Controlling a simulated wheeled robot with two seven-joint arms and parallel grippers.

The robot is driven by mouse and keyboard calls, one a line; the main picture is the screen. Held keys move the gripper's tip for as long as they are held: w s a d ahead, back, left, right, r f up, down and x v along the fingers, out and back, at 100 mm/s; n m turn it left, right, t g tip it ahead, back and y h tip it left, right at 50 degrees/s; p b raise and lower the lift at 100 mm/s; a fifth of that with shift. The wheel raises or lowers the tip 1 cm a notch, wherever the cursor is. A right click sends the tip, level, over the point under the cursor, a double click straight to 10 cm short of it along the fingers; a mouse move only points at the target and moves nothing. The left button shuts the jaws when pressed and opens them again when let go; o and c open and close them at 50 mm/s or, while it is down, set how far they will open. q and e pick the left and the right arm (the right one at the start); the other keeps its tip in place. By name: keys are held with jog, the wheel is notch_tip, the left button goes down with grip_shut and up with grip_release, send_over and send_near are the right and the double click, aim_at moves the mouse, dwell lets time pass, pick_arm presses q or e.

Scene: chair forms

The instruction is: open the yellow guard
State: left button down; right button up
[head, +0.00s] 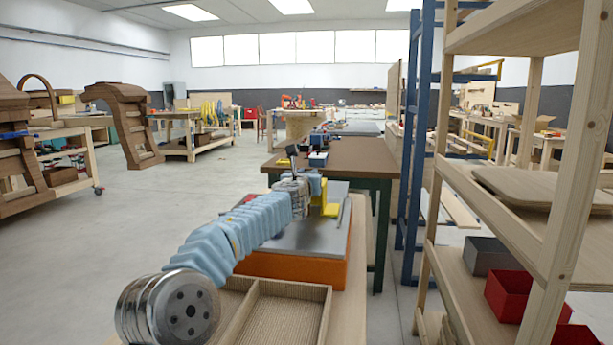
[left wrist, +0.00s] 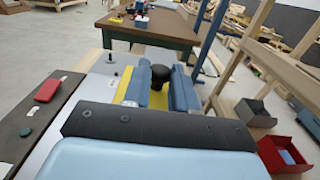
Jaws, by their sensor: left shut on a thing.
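The yellow guard (head: 331,210) stands on the grey top plate (head: 305,235) of an orange machine (head: 292,268), partly hidden behind my left arm. In the left wrist view a strip of the yellow guard (left wrist: 122,92) shows beside my finger. My left gripper (left wrist: 162,88) has its two blue fingers on either side of a black round knob (left wrist: 160,74) and is shut on it. In the head view my left gripper (head: 316,188) is at the guard, and the knob is hidden. My right gripper is not in view.
A wooden tray (head: 283,312) with compartments lies in front of the machine. A red button (left wrist: 48,90) and a green button (left wrist: 25,136) sit on a dark strip. A brown table (head: 355,157) stands behind. A wooden shelf (head: 440,180) with red bins (head: 512,297) stands at right.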

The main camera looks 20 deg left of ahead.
pick_arm(q)
jog(key=c, duration=0.9)
grip_release()
jog(key=b+v, duration=0.3)
jog(key=v, duration=0.2)
jog(key=shift+s+f, duration=0.1)
jog(key=shift+f, duration=0.1)
jog(key=b+v, duration=0.2)
jog(key=v, duration=0.6)
jog(key=shift+s+r, duration=0.2)
jog(key=shift+s, duration=0.1)
